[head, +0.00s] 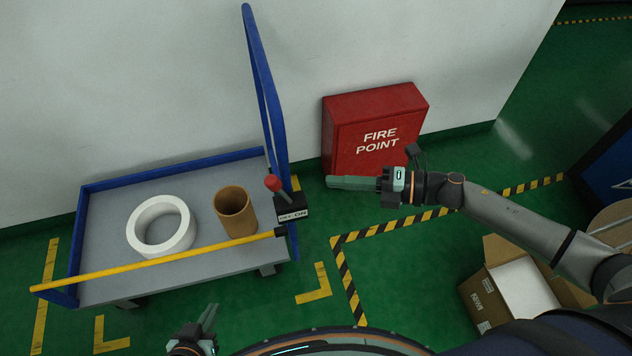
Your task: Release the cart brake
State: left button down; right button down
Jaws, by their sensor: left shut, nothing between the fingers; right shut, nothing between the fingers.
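The cart (100,232) stands at the left against the wall, with a grey deck and a blue frame. Its brake lever has a red knob (272,183) on a black box with a label (292,214) that appears to read "OFF ON". The lever leans up and to the left. My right gripper (330,182) is shut and empty, to the right of the lever and apart from it, in front of the red cabinet. My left gripper (212,312) is shut and empty at the bottom, in front of the cart.
A white ring roll (139,231) and a brown tube (236,215) are on the deck. A yellow bar (150,262) crosses the cart's front. The blue handle (262,75) rises beside the lever. A red FIRE POINT cabinet (350,165) and an open carton (478,300) are right.

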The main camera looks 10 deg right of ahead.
jog(key=shift+r+v, duration=0.15)
jog(key=shift+v, duration=0.65)
jog(key=shift+r+v, duration=0.15)
jog(key=shift+v, duration=0.65)
jog(key=shift+s+a, duration=0.1)
jog(key=s+f+m+t+h+p, duration=0.1)
jog(key=s+f+m+h, duration=0.5)
jog(key=m, duration=0.9)
jog(key=s+f+m+t+h+p, duration=0.1)
jog(key=s+f+m+h, duration=0.5)
jog(key=m, duration=0.9)
notch_tip(320, 180, down, 4)
jog(key=shift+s+r+p, duration=0.15)
jog(key=shift+s+p, duration=0.3)
jog(key=shift+s, duration=0.15)
